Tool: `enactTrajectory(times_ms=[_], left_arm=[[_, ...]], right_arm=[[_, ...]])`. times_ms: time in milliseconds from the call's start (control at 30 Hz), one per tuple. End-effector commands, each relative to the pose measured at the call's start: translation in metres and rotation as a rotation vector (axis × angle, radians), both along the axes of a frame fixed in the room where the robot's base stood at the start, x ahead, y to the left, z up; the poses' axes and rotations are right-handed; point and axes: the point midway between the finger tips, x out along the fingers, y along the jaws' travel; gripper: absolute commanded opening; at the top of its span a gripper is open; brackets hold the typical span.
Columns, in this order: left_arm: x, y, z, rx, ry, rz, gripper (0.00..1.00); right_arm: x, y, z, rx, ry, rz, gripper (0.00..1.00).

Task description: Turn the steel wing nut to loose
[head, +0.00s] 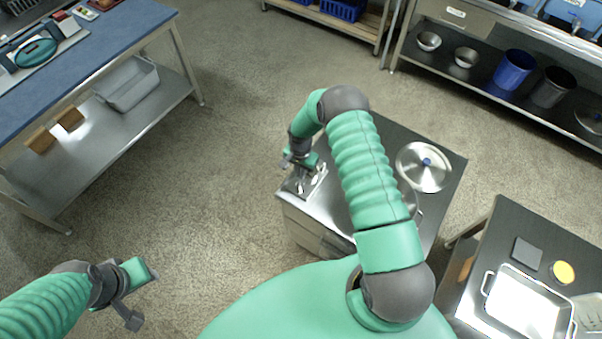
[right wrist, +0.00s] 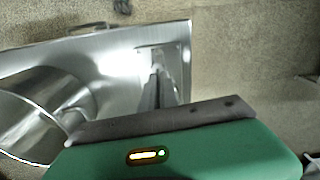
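My right gripper (head: 298,160) is over the left end of a dark-topped cabinet in the head view, just above a small steel plate (head: 318,178) with shiny parts on it. In the right wrist view, a narrow upright steel piece (right wrist: 157,88), which may be the wing nut, stands on a square plate (right wrist: 180,62). My gripper's green and grey body covers its lower part. The wing nut's shape and angle are not clear. The right fingers cannot be told apart. My left gripper (head: 138,294) hangs over bare floor at lower left, away from everything; its opening is unclear.
A blue-topped bench (head: 100,48) stands at upper left. A table with a steel tray (head: 488,282) is at lower right. The floor left of the cabinet is clear.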

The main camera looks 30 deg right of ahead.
Motion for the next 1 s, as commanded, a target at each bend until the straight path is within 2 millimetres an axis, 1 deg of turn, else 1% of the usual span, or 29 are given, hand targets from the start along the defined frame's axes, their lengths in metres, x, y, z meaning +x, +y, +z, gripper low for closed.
enactTrajectory(times_ms=[33,400,700,1000], left_arm=[[0.000,0.000,-0.007,0.000,0.000,0.000,0.36],[0.000,0.000,-0.035,0.000,0.000,0.000,0.36],[0.000,0.000,-0.051,0.000,0.000,0.000,0.36],[0.000,0.000,-0.063,0.000,0.000,0.000,0.36]], right_arm=[[0.004,-0.001,-0.002,-0.003,-0.009,0.028,0.00],[0.010,0.003,-0.002,-0.005,-0.009,0.354,0.00],[0.013,0.009,-0.001,-0.005,-0.010,0.640,0.00],[0.015,0.015,0.000,-0.006,-0.008,0.926,0.00]])
